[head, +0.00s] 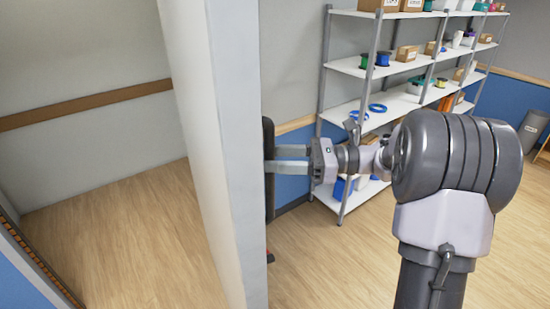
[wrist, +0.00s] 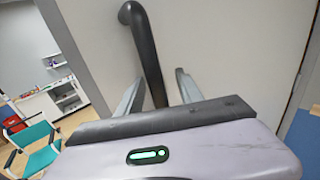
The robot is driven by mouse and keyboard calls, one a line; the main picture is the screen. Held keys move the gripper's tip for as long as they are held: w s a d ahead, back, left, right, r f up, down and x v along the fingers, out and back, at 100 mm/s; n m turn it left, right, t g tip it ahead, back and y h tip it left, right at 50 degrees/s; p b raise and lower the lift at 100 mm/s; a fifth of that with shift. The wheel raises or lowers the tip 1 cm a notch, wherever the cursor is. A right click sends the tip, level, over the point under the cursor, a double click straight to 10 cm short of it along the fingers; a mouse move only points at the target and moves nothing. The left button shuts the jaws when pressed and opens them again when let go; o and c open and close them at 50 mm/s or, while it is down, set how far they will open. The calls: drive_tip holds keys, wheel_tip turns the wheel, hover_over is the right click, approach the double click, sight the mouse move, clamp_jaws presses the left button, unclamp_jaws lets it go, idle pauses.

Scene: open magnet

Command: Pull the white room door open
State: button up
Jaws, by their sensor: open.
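The white room door (head: 238,170) stands ajar and is seen nearly edge-on in the head view. Its face fills much of the wrist view (wrist: 235,50). A black bar handle (wrist: 146,45) stands out from that face; in the head view only a dark strip of the handle (head: 269,205) shows along the door's right side. My gripper (head: 275,160) reaches the handle from the right. Its two fingers are apart, one on each side of the handle's bar in the wrist view. Whether either finger touches the bar cannot be told.
A metal shelf unit (head: 394,100) with spools, boxes and blue rings stands behind my arm at the right. Wooden floor (head: 120,240) lies open left of the door. The wrist view shows a teal chair (wrist: 38,145) and a white cabinet (wrist: 40,108) at the left.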

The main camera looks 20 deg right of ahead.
drive_tip(key=shift+w+d+f, duration=0.1)
drive_tip(key=shift+d, duration=0.05)
drive_tip(key=v, duration=1.7)
drive_tip(key=shift+s, duration=0.3)
